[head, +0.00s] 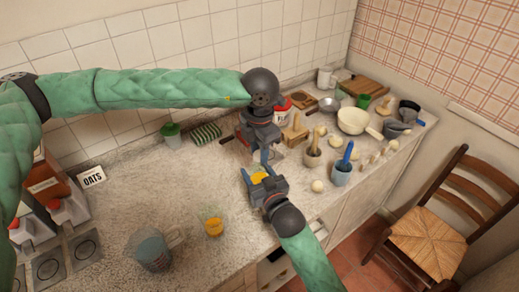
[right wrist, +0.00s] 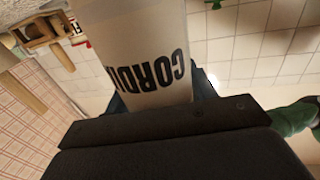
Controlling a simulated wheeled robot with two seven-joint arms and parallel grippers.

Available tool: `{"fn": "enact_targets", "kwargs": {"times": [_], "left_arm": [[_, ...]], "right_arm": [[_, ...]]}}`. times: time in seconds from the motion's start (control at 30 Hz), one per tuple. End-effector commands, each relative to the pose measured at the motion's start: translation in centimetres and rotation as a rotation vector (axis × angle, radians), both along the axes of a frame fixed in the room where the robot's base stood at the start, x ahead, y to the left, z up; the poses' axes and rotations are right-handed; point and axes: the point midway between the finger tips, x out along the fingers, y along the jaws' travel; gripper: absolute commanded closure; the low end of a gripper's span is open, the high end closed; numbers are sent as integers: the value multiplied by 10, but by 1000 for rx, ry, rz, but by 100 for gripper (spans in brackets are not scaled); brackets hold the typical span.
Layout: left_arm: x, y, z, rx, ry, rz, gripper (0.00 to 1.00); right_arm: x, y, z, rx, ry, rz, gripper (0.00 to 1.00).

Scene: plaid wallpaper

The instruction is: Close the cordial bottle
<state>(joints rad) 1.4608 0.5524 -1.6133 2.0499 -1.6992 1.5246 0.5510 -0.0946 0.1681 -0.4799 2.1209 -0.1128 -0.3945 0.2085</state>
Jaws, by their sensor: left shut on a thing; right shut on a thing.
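The cordial bottle (right wrist: 145,60) is pale with black "CORDI" lettering. It fills the upper middle of the right wrist view, and its top runs out of frame. My right gripper (head: 261,180) is shut around the bottle over the counter's front part. In the head view the grippers mostly hide the bottle, and some yellow-orange shows between the right jaws. My left gripper (head: 264,152) points down just behind and above the right one. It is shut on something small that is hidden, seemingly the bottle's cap. I cannot tell whether the cap touches the bottle's mouth.
A glass with orange contents (head: 213,226) and a measuring jug (head: 153,250) stand at the front left. A crock with a blue utensil (head: 342,172), a wooden-utensil pot (head: 313,157) and a cream bowl (head: 353,121) crowd the right. The counter's left middle is clear. A chair stands right.

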Motion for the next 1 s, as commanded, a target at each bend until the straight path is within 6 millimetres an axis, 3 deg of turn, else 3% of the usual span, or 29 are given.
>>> {"fn": "enact_targets", "kwargs": {"times": [0.03, 0.13, 0.57, 1.0], "left_arm": [[0, 0, 0, 1, -1, 1, 66], [0, 0, 0, 0, 0, 0, 46], [1, 0, 9, -1, -2, 0, 46], [1, 0, 87, 0, -3, 0, 46]], "right_arm": [[0, 0, 0, 0, 1, 0, 100], [0, 0, 0, 0, 1, 0, 100], [0, 0, 0, 0, 1, 0, 100], [0, 0, 0, 0, 1, 0, 100]]}}
